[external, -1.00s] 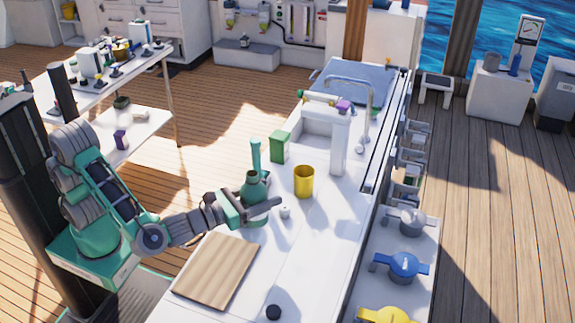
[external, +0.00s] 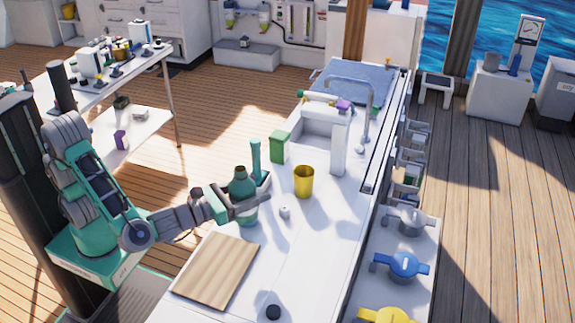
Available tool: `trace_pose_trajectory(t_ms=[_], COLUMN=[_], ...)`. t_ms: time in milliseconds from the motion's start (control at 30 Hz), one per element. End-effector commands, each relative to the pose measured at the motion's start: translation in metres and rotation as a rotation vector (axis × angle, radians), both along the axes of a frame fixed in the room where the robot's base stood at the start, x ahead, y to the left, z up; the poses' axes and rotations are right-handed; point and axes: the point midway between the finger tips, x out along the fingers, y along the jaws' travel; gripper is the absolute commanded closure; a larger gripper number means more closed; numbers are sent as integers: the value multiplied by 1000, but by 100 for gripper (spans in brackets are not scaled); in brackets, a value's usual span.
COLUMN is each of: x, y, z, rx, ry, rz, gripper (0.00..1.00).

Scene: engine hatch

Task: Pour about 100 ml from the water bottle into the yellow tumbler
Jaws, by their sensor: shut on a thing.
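The water bottle (external: 243,185) is a dark green bottle with a narrow neck. It stands upright between the fingers of my gripper (external: 250,204), which is shut around its body. I cannot tell whether its base is clear of the white counter. The yellow tumbler (external: 304,183) stands upright on the counter, to the right of the bottle and apart from it. Its inside is too small to read for any water.
A small white piece (external: 285,212) lies right of my gripper. A green pump-like item (external: 257,160) and a green box (external: 280,146) stand behind the bottle. A wooden board (external: 217,270) lies in front. A white post (external: 339,145) and sink tap (external: 367,105) stand beyond the tumbler.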

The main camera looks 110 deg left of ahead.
Motion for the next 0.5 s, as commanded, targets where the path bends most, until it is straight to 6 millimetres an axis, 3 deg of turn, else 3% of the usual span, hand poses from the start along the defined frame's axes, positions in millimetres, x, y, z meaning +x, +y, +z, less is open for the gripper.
trace_pose_trajectory(t_ms=[167,267,500], x=[12,27,68], y=[12,30,97], z=[-1,-6,-32], rx=[4,7,9], ry=[4,10,18], rz=[3,4,4], gripper=[95,95,95])
